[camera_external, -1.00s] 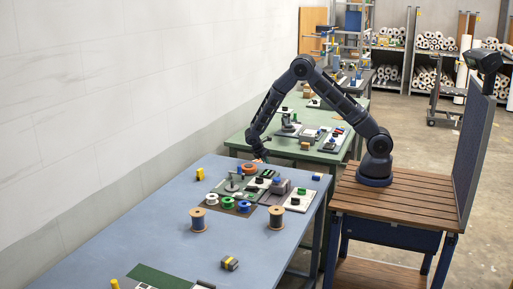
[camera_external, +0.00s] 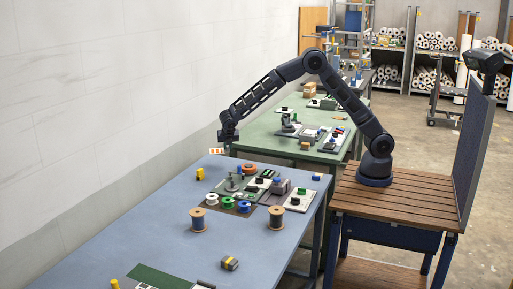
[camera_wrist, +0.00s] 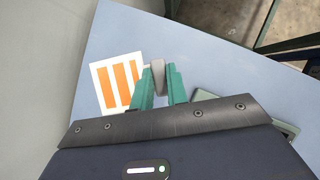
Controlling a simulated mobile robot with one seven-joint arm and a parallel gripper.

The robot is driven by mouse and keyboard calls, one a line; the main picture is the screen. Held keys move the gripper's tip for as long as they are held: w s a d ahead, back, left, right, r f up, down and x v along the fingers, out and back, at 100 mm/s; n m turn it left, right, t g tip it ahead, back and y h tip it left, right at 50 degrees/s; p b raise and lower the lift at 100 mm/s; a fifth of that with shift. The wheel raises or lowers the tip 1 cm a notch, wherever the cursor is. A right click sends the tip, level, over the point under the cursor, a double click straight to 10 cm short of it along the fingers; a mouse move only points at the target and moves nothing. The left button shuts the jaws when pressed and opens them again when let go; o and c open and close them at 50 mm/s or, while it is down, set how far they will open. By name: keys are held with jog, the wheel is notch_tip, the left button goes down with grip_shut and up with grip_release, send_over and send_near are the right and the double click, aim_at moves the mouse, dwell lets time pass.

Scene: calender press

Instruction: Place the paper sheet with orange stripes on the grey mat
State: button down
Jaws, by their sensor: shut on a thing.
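The paper sheet with orange stripes (camera_wrist: 118,82) is white with vertical orange bars. In the wrist view it is left of my gripper (camera_wrist: 159,82), whose teal fingers are closed around a small grey piece at the sheet's right edge. In the external view the sheet (camera_external: 215,151) hangs in the air below my gripper (camera_external: 228,138), above the far left edge of the blue table. A dark grey mat (camera_external: 269,198) lies among the items on the table; I cannot tell surely whether it is the grey mat meant. The fingertips are too small to make out in the external view.
On the blue table (camera_external: 165,225), two brown spools (camera_external: 198,220), smaller coloured spools (camera_external: 227,202) and a yellow block (camera_external: 200,174) stand around the mats. A green table (camera_external: 260,140) adjoins behind. The table's left middle is clear.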

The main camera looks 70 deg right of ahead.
aim_at(216, 212)
jog(key=s+a+n+y, duration=0.1)
jog(key=s+a+n, duration=0.1)
jog(key=a, duration=0.8)
jog(key=s+a+f+n+t, duration=0.1)
jog(key=s+a, duration=0.3)
jog(key=a, duration=0.7)
jog(key=s+a+f+n+t+y, duration=0.1)
jog(key=s+a+n, duration=0.2)
jog(key=a, duration=0.8)
jog(key=shift+s+f+n+y, duration=0.15)
jog(key=shift+s+n+y, duration=0.15)
jog(key=shift+s+n, duration=0.1)
jog(key=s+a+n, duration=0.1)
jog(key=s+a, duration=0.1)
jog(key=a, duration=0.2)
jog(key=s+a+n+y, duration=0.1)
jog(key=s+a+n, duration=0.1)
jog(key=s+a, duration=0.1)
jog(key=s+a+f+n+y, duration=0.1)
jog(key=s+a, duration=0.2)
jog(key=a, duration=0.2)
jog(key=shift+s+n+t, duration=0.25)
jog(key=shift+n+t, duration=0.05)
jog(key=shift+t, duration=0.1)
jog(key=shift+s+a+f, duration=0.1)
jog(key=shift+s+a, duration=0.1)
jog(key=shift+f, duration=2.45)
jog(key=c, duration=1.4)
grip_release()
jog(key=shift+f, duration=0.1)
